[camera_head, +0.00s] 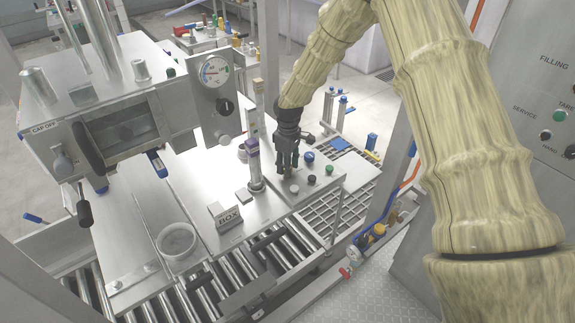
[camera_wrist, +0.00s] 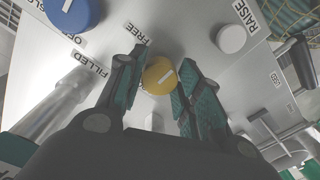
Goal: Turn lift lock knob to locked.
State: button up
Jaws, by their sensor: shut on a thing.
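The yellow lift lock knob (camera_wrist: 160,77) sits on the metal panel between my fingers in the wrist view. My gripper (camera_wrist: 158,95) is shut on the knob, with a teal-padded finger on each side. In the head view my gripper (camera_head: 287,168) points down onto the right part of the panel and hides the knob.
A blue knob (camera_wrist: 72,12) and a white button (camera_wrist: 232,38) near the RAISE label flank the yellow knob. In the head view, black (camera_head: 312,179) and green (camera_head: 329,169) buttons stand close by.

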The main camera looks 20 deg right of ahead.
jog(key=shift+w+r, duration=0.1)
dwell(0.3)
jog(key=o, duration=1)
jog(key=r, duration=1.2)
jog(key=shift+d, duration=0.2)
